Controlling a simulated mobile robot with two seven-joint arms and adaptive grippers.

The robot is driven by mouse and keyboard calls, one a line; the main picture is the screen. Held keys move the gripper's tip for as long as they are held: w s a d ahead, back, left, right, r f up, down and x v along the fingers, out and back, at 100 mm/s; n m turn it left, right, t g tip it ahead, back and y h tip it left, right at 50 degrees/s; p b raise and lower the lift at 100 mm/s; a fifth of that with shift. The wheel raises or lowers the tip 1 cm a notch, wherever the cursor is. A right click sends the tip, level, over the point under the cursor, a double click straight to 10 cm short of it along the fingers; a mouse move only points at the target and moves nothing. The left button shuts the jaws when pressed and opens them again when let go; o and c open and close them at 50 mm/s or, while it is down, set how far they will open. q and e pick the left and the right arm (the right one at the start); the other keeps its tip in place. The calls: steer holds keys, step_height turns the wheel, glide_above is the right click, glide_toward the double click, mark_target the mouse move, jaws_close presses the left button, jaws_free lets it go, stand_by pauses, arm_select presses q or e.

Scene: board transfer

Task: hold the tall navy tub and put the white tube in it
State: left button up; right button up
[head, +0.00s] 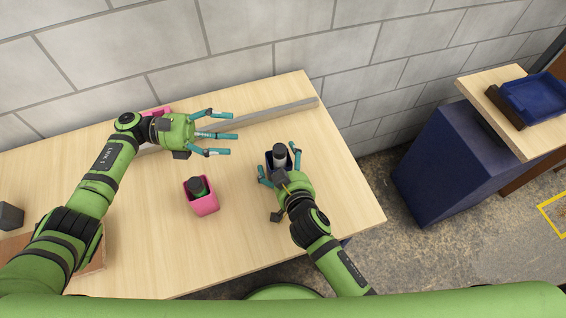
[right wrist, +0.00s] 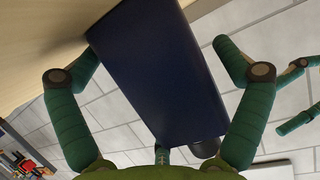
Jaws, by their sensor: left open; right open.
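The navy tub (head: 269,158) stands near the right end of the table, and it fills the middle of the right wrist view (right wrist: 155,65). A whitish tube (head: 279,150) with a dark part sticks up from the tub's opening; a dark rounded end (right wrist: 206,148) shows at the tub's top in the right wrist view. My right gripper (head: 281,164) is open, with its fingers on both sides of the tub; contact cannot be told. My left gripper (head: 214,134) is open and empty above the table, left of and farther back than the tub.
A pink tub (head: 206,206) holding a dark green item stands front left of the navy tub. Another pink object (head: 156,111) is partly hidden behind my left gripper. A grey rail (head: 270,113) runs along the back. A blue tray (head: 533,98) rests on a cabinet at right.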

steer(key=shift+s, duration=0.15)
steer(key=v, duration=1.1)
steer(key=shift+s+d, duration=0.2)
steer(key=shift+s, duration=0.2)
